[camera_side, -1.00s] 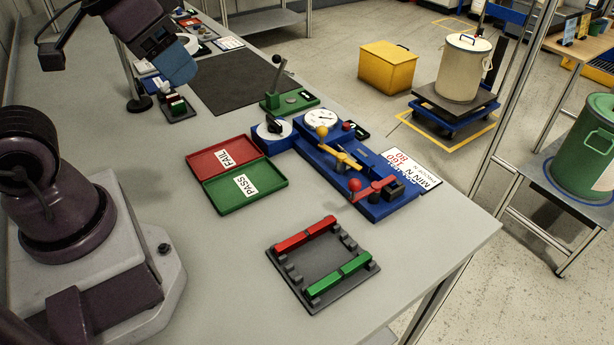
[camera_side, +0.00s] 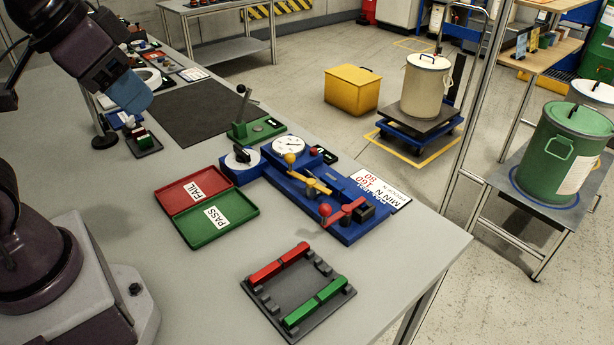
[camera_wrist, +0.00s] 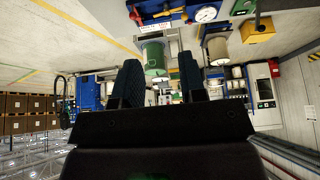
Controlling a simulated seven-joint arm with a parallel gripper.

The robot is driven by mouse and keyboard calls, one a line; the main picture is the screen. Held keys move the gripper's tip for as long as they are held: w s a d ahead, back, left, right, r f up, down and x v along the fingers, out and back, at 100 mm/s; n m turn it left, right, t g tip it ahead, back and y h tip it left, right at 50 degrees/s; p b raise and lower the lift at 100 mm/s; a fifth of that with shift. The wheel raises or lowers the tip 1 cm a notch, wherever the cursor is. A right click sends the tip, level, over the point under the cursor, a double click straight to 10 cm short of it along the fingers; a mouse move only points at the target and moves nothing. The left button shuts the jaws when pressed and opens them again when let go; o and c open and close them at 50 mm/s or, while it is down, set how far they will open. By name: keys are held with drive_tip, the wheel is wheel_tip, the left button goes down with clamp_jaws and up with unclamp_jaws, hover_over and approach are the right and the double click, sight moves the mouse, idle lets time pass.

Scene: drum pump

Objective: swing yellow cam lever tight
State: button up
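The yellow cam lever (camera_side: 311,182) is on the blue fixture (camera_side: 345,232) in the side view; its ball knob (camera_side: 290,158) points toward the dial gauge (camera_side: 290,146). A red lever (camera_side: 345,214) with a red ball sits on the same fixture, nearer the camera. In the wrist view, my gripper (camera_wrist: 160,62) has two dark fingers standing apart with nothing between them. The fixture (camera_wrist: 158,17) also shows at the top edge there, well away from the fingers.
A red FAIL tray (camera_side: 193,189) and green PASS tray (camera_side: 216,216) lie left of the fixture. A dark rack (camera_side: 300,290) with red and green bars is in front. A green-based hand lever (camera_side: 242,112) stands behind. Bare table lies around the rack.

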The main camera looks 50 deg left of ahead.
drive_tip(key=shift+w+f, duration=0.1)
drive_tip(key=shift+f, duration=0.15)
drive_tip(key=c, duration=0.3)
drive_tip(key=w+f+g, duration=0.1)
drive_tip(key=a+f+g, duration=0.1)
drive_tip(key=f, duration=0.1)
drive_tip(key=w+a+f+g+y, duration=0.1)
drive_tip(key=f, duration=0.1)
drive_tip(key=shift+w+a+f, duration=0.1)
drive_tip(key=shift+w+f, duration=0.15)
drive_tip(key=shift+w, duration=0.1)
clamp_jaws()
drive_tip(key=w+a+f+m+y, duration=0.1)
drive_tip(key=w+a+f+m, duration=0.3)
drive_tip(key=w+f, duration=0.5)
drive_tip(key=w+d+f+m+t+h, duration=0.3)
drive_tip(key=w+d+f+m+h, duration=0.2)
drive_tip(key=m, duration=0.5)
drive_tip(key=shift+w+d+f+m+t+h, duration=0.35)
drive_tip(key=shift+w+d+f, duration=0.5)
drive_tip(key=shift+d, duration=0.7)
drive_tip(key=shift+s+f, duration=0.15)
